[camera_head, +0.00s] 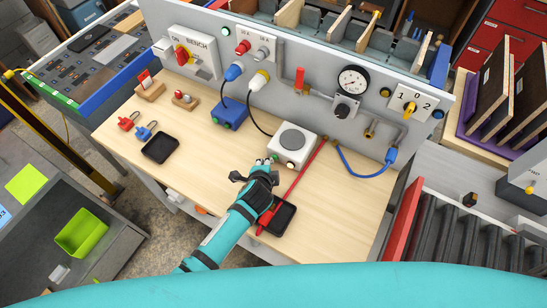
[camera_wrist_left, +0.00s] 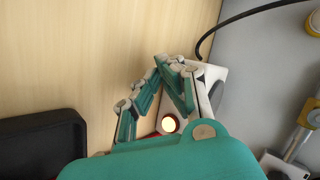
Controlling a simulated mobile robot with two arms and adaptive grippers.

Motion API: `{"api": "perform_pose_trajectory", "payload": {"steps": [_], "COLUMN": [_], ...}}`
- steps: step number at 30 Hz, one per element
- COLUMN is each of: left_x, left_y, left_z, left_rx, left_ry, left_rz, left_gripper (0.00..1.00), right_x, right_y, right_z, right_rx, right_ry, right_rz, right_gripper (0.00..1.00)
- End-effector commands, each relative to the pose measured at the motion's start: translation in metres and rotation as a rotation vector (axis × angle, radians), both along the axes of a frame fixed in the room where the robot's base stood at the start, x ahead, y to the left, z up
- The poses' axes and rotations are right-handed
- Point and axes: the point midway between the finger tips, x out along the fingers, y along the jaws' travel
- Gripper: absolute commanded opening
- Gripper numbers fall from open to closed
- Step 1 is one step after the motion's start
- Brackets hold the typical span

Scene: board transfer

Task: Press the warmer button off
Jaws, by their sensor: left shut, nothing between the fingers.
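The warmer (camera_head: 303,155) is a white box with a round grey plate on top, standing on the wooden bench against the grey panel. In the left wrist view part of its white body (camera_wrist_left: 213,75) shows behind my fingers. Its button (camera_wrist_left: 169,124) glows pale yellow inside a red ring, just beside my fingers; I cannot tell whether they touch it. My left gripper (camera_head: 268,162) is shut and empty at the warmer's front left side. It also shows in the left wrist view (camera_wrist_left: 168,64), hiding part of the warmer. My right gripper is not in view.
A black tray (camera_head: 285,216) lies beside my left forearm, near a red strip (camera_head: 306,171) on the bench. Another black tray (camera_head: 160,148), padlocks (camera_head: 128,121) and a blue box (camera_head: 229,116) with cables are further left. A blue hose (camera_head: 360,174) runs right of the warmer.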

Motion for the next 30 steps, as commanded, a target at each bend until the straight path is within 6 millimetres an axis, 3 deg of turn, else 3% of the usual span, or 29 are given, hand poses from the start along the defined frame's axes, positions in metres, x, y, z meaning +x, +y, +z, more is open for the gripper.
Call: {"api": "perform_pose_trajectory", "payload": {"steps": [30], "left_x": [0.0074], "left_y": [-0.0052], "left_z": [0.0002], "left_rx": [0.000], "left_ry": [0.000], "left_rz": [0.000], "left_gripper": [0.00], "right_x": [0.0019], "right_y": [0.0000], "right_z": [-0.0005], "right_rx": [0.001], "right_ry": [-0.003], "right_rz": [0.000], "right_gripper": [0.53]}}
